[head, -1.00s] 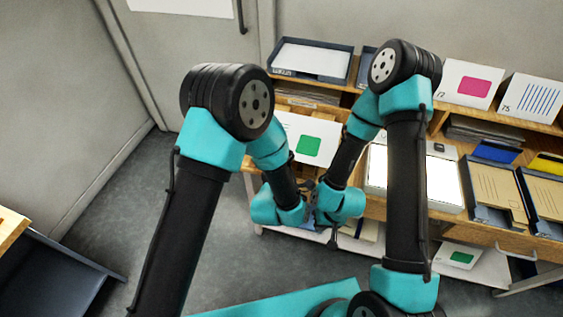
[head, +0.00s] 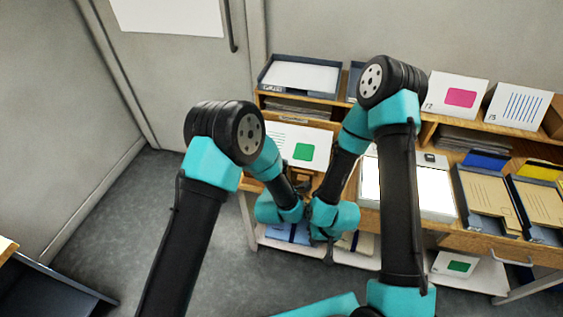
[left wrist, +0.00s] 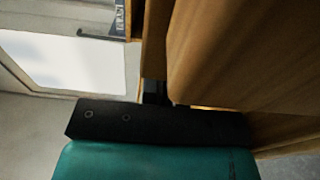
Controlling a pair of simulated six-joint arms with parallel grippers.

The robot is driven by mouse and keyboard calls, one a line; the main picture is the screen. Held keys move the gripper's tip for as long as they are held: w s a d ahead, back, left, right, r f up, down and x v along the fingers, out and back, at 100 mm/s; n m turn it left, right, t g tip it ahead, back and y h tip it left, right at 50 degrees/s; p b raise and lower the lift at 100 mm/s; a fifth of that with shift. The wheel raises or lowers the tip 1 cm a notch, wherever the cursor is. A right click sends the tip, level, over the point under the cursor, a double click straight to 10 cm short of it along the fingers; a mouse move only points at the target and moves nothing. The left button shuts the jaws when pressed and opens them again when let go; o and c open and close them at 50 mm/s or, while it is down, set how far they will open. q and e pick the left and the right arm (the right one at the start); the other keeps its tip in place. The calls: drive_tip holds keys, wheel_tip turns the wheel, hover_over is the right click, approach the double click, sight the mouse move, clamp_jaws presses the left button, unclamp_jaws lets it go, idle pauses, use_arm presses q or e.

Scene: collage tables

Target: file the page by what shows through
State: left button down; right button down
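A white page or card with a green square (head: 285,143) stands at the left of the wooden desk unit in the head view, just beyond my wrists. My left gripper (head: 303,188) and right gripper (head: 318,188) are close together in front of the desk's edge. Their fingertips are mostly hidden by the wrists, so I cannot tell whether they hold anything. A bright white light panel (head: 432,190) lies on the desk, partly behind my right arm. In the left wrist view, brown wood (left wrist: 240,60) fills the right side, close to the dark gripper body; no clear fingertips show.
Upright cards with a pink square (head: 460,98) and blue stripes (head: 523,107) stand on the upper shelf. A dark tray (head: 263,76) holds white paper. Trays with tan folders (head: 488,192) lie at right. A lower shelf holds papers and another green-marked card (head: 459,266).

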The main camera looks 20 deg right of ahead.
use_arm(q)
drive_tip(key=shift+f, duration=0.4)
drive_tip(key=c, duration=1.3)
unclamp_jaws()
drive_tip(key=v, duration=1.7)
drive_tip(key=shift+s, duration=0.2)
